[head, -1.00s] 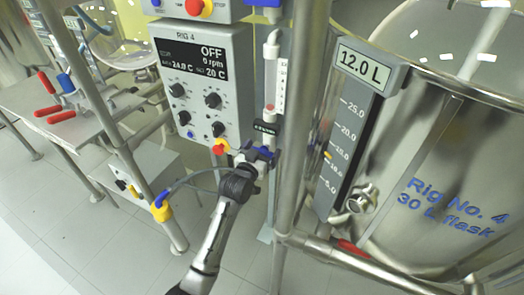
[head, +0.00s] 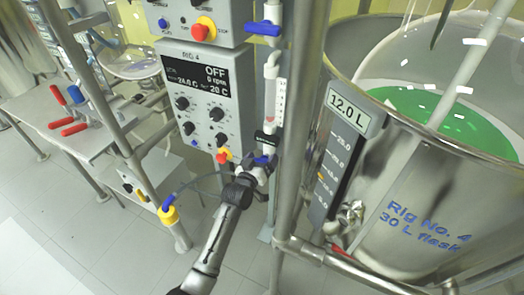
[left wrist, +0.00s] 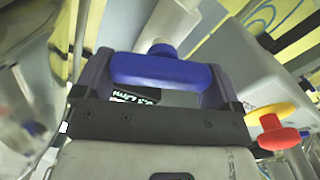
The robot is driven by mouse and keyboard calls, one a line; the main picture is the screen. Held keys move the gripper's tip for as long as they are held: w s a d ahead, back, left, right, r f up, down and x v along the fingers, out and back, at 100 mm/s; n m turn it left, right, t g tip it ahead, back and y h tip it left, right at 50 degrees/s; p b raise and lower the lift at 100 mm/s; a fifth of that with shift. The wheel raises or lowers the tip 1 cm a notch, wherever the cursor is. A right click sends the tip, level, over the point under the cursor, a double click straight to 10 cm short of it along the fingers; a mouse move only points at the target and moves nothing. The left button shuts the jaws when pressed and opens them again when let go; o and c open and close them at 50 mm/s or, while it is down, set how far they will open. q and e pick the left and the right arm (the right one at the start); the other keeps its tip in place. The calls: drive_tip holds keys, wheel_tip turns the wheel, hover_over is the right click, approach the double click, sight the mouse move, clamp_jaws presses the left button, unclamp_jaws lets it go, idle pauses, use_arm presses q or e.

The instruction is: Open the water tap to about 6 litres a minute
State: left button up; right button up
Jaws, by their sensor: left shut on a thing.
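The water tap's blue handle (head: 264,160) is low on the clear flow tube (head: 271,97), under a small black label (head: 265,137). My left gripper (head: 255,166) is shut on this handle. In the left wrist view the blue handle (left wrist: 160,72) lies crosswise between the two fingers, with part of the dark label behind it. The flow tube has a red scale, but its float and reading are too small to tell. My right gripper is in neither view.
A steel post (head: 296,130) and the steel flask vessel (head: 430,190) stand to the right. Another blue tap handle (head: 263,28) is above.

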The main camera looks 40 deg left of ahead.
use_arm(q)
drive_tip(key=n+p, duration=0.3)
drive_tip(key=shift+a+r+n+p, duration=0.1)
drive_tip(key=shift+a+n+p, duration=0.05)
drive_tip(key=shift+n+p, duration=0.15)
drive_tip(key=n, duration=0.1)
drive_tip(key=n+p, duration=0.1)
drive_tip(key=shift+a+f+n+p, duration=0.1)
drive_tip(key=shift+f+n+p, duration=0.1)
drive_tip(key=shift+n+p, duration=0.1)
drive_tip(key=shift+f+n+p, duration=0.1)
drive_tip(key=shift+n+p, duration=0.2)
drive_tip(key=shift+n, duration=0.6)
drive_tip(key=o, duration=0.6)
drive_tip(key=shift+o, duration=0.2)
drive_tip(key=p+v, duration=0.4)
drive_tip(key=v, duration=1)
drive_tip(key=shift+p, duration=0.4)
